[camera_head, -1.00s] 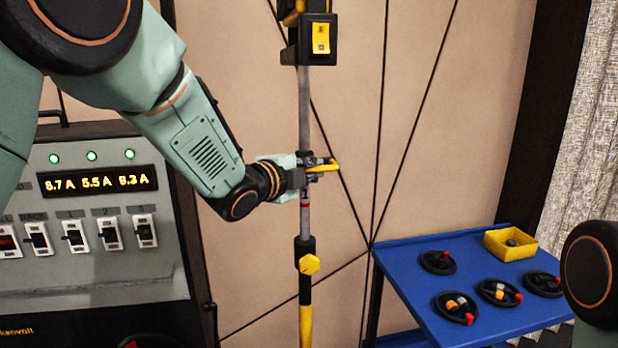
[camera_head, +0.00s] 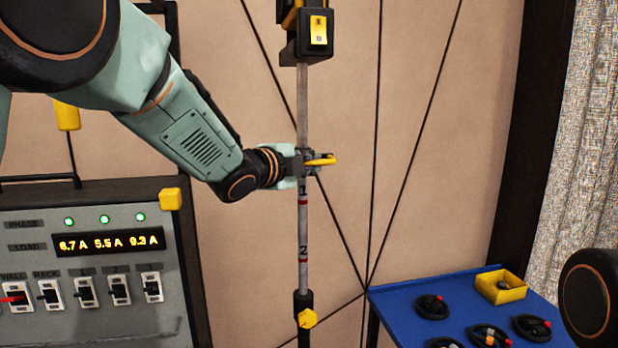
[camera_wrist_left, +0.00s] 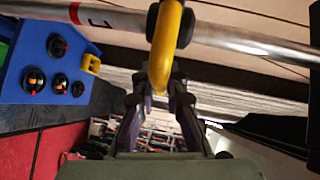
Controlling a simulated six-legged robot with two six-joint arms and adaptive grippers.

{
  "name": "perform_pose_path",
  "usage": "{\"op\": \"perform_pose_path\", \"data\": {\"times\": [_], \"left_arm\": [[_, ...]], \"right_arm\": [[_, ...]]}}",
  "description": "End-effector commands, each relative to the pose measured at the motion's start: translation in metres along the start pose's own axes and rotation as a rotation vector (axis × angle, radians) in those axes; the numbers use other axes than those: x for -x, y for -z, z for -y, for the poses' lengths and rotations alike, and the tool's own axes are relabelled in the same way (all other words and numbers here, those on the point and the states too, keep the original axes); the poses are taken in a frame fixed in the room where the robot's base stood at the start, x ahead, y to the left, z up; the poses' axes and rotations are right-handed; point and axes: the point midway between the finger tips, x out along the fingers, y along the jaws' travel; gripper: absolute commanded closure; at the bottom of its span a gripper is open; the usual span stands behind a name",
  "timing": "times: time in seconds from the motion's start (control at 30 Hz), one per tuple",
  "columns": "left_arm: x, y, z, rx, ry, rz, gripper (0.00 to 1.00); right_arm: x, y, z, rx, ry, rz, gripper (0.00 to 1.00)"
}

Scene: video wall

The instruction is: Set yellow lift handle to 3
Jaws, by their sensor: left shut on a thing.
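The yellow lift handle (camera_head: 321,161) sits on a vertical grey pole (camera_head: 303,225). The pole carries a 1 mark just below the handle and a 2 mark (camera_head: 304,250) lower down, each with a red band. No 3 shows in the head view. My left gripper (camera_head: 309,163) is shut on the handle, beside the pole. In the left wrist view the handle (camera_wrist_left: 166,50) is a yellow loop between the fingers (camera_wrist_left: 160,105), and the pole (camera_wrist_left: 240,42) runs across behind it. My right gripper is out of view.
A black box with a yellow switch (camera_head: 318,30) is on the pole above. A yellow knob (camera_head: 307,319) is on the black collar below. A grey panel with switches (camera_head: 90,255) stands at left. A blue cart (camera_head: 400,295) with coiled cables and a yellow bin (camera_head: 500,287) stands at right.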

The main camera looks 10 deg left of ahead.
Motion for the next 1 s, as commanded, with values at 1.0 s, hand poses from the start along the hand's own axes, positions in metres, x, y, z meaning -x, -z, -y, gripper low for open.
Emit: {"op": "perform_pose_path", "data": {"times": [1.0], "left_arm": [[0.011, 0.011, 0.064, -0.001, 0.01, -0.003, 0.83]], "right_arm": [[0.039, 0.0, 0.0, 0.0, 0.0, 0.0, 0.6]]}}
